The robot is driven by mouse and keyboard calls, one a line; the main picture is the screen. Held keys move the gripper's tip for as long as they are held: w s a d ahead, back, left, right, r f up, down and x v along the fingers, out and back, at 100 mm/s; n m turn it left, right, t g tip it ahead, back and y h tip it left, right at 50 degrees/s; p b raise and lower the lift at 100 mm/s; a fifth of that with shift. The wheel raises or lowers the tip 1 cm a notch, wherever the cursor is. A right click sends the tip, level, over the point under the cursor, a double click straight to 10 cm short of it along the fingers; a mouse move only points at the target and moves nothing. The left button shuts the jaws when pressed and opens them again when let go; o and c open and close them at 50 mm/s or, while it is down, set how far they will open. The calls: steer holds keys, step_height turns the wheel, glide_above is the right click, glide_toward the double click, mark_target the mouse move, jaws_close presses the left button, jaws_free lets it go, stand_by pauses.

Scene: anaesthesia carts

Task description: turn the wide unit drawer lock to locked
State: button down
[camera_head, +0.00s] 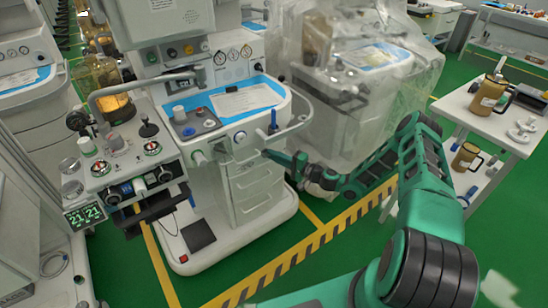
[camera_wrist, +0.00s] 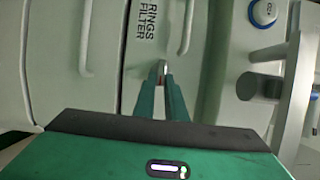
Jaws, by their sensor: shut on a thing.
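The wide unit (camera_head: 262,185) is the pale anaesthesia cart in the middle of the head view, with a stack of drawers in its front. My gripper (camera_head: 267,153) reaches the upper right of that drawer front from the right. In the wrist view, my gripper (camera_wrist: 161,82) is shut on a small silvery lock piece (camera_wrist: 163,67) with a reddish spot beside it. The lock piece is on the drawer front (camera_wrist: 205,60), by the printed words "RINGS FILTER". The fingers hide most of the lock, so its turn position cannot be told.
A blue-ringed knob (camera_wrist: 264,12) and a grey knob (camera_wrist: 262,86) stick out right of the fingers in the wrist view. A curved rail (camera_head: 298,125) stands near my gripper. A plastic-covered machine (camera_head: 345,100) is behind my arm. A white side table (camera_head: 490,118) stands right.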

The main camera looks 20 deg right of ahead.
steer(key=shift+w+a, duration=0.15)
steer(key=shift+a, duration=0.2)
steer(key=c, duration=1.8)
jaws_free()
steer(key=shift+r, duration=0.1)
steer(key=v, duration=1.1)
steer(key=shift+d+f, duration=0.35)
steer(key=shift+f, duration=0.05)
